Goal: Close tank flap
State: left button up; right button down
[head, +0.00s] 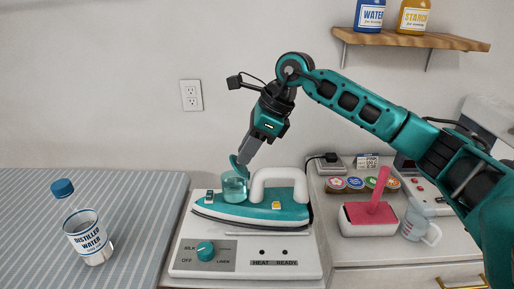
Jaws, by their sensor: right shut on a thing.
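A teal and white iron (255,207) rests on a white base with a dial. At its front left is a see-through teal water tank (234,188). The teal tank flap (237,163) stands up, tilted, at the top of the tank. My right gripper (242,159) comes down from above and is shut on the flap; its fingertips partly hide it. My left gripper is out of view.
A shelf (410,39) holds two bottles.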

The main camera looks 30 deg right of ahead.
aim_at(231, 157)
jog(key=w+a+g+h, duration=0.1)
jog(key=h, duration=0.1)
jog(key=shift+a+g+h, duration=0.3)
jog(key=shift+a, duration=0.1)
jog(key=shift+w+a+f+g+h, duration=0.25)
jog(key=shift+a+g+h, duration=0.1)
jog(key=shift+h, duration=0.2)
jog(key=shift+w+a+f+g+h, duration=0.2)
jog(key=shift+a+g+h, duration=0.15)
jog(key=shift+h, duration=0.2)
jog(key=shift+w+a+f+g+h, duration=0.25)
jog(key=shift+a+f+g+h, duration=0.3)
jog(key=shift+h, duration=0.5)
jog(key=shift+w+a+f+g+h, duration=0.3)
jog(key=shift+f+g+h, duration=0.35)
jog(key=shift+h, duration=0.4)
jog(key=c, duration=1.1)
grip_release()
jog(key=shift+o, duration=0.4)
jog(key=shift+r, duration=0.1)
jog(key=v, duration=1.3)
